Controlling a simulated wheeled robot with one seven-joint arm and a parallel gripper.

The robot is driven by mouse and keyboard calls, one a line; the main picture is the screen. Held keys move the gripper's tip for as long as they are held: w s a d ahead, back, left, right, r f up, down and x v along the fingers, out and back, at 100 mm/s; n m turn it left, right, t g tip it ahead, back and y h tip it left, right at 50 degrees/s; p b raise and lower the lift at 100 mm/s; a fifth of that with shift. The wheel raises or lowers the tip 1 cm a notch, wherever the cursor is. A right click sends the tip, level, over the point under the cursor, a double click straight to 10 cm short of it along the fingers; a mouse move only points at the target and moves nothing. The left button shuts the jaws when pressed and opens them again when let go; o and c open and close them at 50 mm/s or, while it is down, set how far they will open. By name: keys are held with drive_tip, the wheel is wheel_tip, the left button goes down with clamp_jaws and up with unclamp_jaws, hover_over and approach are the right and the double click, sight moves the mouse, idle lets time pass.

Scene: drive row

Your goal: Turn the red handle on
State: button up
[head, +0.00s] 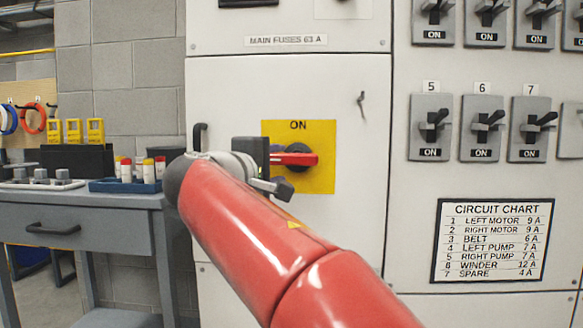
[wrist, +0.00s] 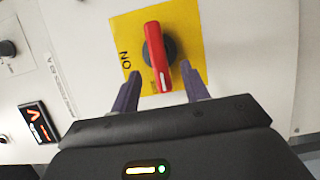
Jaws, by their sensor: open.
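The red handle (head: 297,159) sits on a dark round hub on a yellow plate (head: 317,132) marked ON at its top. In the head view the handle lies about level, crosswise to the ON mark. My gripper (head: 273,158) is at its left side, and my arm and gripper hide part of the plate. In the wrist view the handle (wrist: 156,57) reaches down between the two spread fingers of my gripper (wrist: 160,88), with gaps on both sides. The gripper is open and holds nothing. The ON mark is at the left of the plate (wrist: 188,25) there.
A black cabinet pull (head: 200,136) is left of my gripper. A small key-like latch (head: 361,103) is up and right. Toggle switches (head: 431,128) and a circuit chart (head: 494,240) are at the right. A grey workbench (head: 80,205) with trays is at the left.

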sight(291, 160)
drive_tip(key=shift+w+r, duration=0.15)
drive_tip(key=shift+w, duration=0.15)
drive_tip(key=p+x, duration=0.1)
drive_tip(key=x, duration=0.6)
drive_tip(key=shift+d, duration=0.1)
drive_tip(key=shift+c, duration=0.3)
clamp_jaws()
